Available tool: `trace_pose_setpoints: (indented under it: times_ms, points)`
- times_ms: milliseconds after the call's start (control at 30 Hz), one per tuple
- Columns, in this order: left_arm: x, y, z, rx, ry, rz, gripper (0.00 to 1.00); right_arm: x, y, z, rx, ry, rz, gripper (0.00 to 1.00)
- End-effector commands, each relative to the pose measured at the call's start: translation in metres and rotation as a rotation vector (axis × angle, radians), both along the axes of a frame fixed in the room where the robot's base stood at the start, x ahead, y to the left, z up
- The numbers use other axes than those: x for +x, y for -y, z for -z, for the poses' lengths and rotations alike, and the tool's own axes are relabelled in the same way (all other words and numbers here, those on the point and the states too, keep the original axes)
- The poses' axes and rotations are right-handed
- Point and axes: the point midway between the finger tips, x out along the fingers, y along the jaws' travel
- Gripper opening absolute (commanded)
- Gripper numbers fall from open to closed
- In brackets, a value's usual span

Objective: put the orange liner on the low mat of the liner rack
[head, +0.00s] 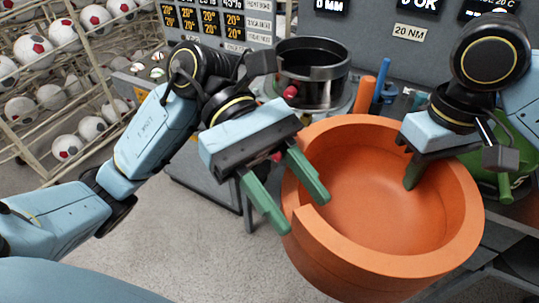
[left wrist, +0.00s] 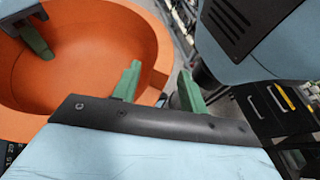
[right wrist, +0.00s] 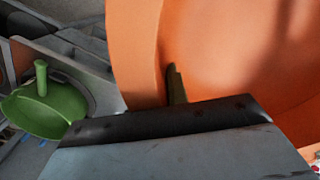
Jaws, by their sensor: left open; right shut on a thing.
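The orange liner (head: 395,225) is a large, thick-walled round bowl, tilted with its open side toward the head camera. My right gripper (head: 420,168) is shut on its back right wall, with one green finger inside the bowl; that finger also shows in the right wrist view (right wrist: 176,85). My left gripper (head: 300,210) is open at the liner's left rim. In the left wrist view one finger overlaps the liner and the other is outside it, but I cannot tell whether they touch it. I cannot make out the rack's low mat.
A black cylindrical pot (head: 312,72) stands behind the liner at the panel. A green bowl with a peg handle (right wrist: 45,102) sits on a grey surface at the right. Ball racks (head: 60,100) with several footballs stand at the left. Grey floor (head: 200,240) is open at the lower left.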

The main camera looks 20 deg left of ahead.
Motion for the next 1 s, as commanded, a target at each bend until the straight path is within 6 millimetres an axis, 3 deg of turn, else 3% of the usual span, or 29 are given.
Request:
trace_pose_setpoints:
  times_ms: [33, 200, 567, 900, 1000]
  points:
    - [-0.005, 0.010, 0.004, -0.006, -0.008, 0.009, 0.43, -0.004, -0.011, -0.005, 0.033, 0.003, -0.017, 0.00]
    - [-0.011, 0.024, 0.011, -0.006, -0.010, 0.006, 0.43, -0.005, -0.013, -0.006, 0.038, 0.004, -0.022, 0.00]
    - [-0.011, 0.028, 0.013, -0.009, -0.012, 0.000, 0.43, -0.005, -0.013, -0.007, 0.037, 0.006, -0.022, 0.00]
    - [-0.011, 0.028, 0.013, -0.009, -0.012, 0.000, 0.00, -0.005, -0.013, -0.007, 0.037, 0.006, -0.022, 0.00]
    - [-0.011, 0.028, 0.013, -0.009, -0.012, 0.000, 0.00, -0.005, -0.013, -0.007, 0.037, 0.006, -0.022, 0.00]
